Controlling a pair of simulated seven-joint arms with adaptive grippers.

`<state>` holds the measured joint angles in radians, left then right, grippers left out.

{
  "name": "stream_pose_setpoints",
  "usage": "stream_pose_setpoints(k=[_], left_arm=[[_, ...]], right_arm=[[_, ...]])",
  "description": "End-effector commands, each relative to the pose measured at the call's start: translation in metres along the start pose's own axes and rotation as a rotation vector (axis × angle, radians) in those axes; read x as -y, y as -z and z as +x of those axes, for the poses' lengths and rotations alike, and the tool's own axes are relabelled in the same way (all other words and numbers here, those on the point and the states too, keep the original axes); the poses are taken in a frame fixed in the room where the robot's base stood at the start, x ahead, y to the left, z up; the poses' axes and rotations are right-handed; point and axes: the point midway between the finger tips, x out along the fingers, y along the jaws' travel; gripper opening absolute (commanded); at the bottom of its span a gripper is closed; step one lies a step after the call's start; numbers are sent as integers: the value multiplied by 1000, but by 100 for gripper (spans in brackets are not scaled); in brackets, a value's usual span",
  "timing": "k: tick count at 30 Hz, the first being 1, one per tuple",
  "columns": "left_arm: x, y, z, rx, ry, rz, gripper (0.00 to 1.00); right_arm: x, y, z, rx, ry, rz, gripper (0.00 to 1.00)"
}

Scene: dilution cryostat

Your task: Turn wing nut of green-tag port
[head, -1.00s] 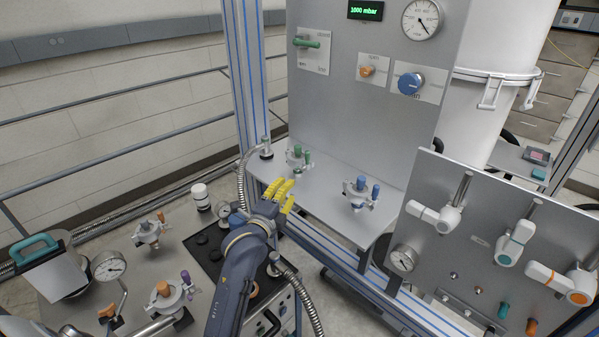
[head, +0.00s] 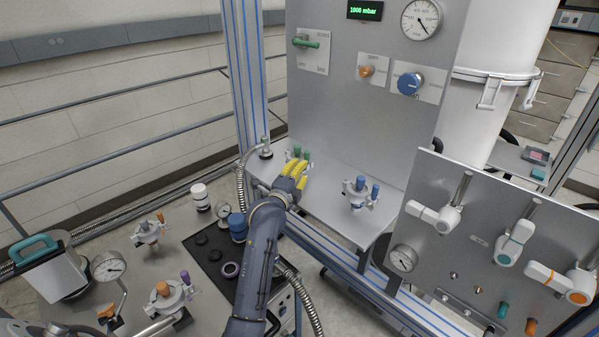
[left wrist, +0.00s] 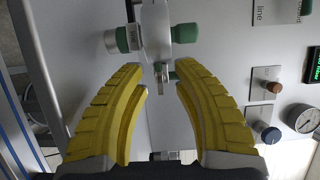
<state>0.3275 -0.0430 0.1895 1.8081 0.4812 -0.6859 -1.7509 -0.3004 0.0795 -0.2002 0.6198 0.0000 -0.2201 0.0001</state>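The green-tag port (head: 306,155) stands on the grey shelf below the upright panel, partly hidden behind my fingers. In the left wrist view its metal clamp (left wrist: 155,22) shows green knobs, one on the left (left wrist: 127,38) and one on the right (left wrist: 185,33). A small metal-and-green piece (left wrist: 161,73) sticks out between my fingertips. My left gripper (head: 296,166) has yellow fingers, which the left wrist view (left wrist: 162,80) shows spread apart around that piece, with gaps on both sides. My right gripper is not in view.
A blue-knobbed port (head: 360,192) stands to the right on the same shelf (head: 330,205). A flexible metal hose (head: 241,185) rises left of my arm. Orange and purple-knobbed ports (head: 170,293) sit on the lower left bench. A valve panel (head: 440,260) stands at right.

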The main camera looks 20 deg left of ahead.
Motion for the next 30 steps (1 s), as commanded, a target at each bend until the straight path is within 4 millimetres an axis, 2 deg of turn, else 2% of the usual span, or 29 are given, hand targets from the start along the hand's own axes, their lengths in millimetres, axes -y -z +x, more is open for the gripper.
stream_pose_setpoints(k=[6,14,30], left_arm=[[0,0,0,0,0,0,29],[0,0,0,0,0,0,0],[0,0,0,0,-8,-17,0]], right_arm=[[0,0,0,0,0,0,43],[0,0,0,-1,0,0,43],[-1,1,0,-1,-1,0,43]])
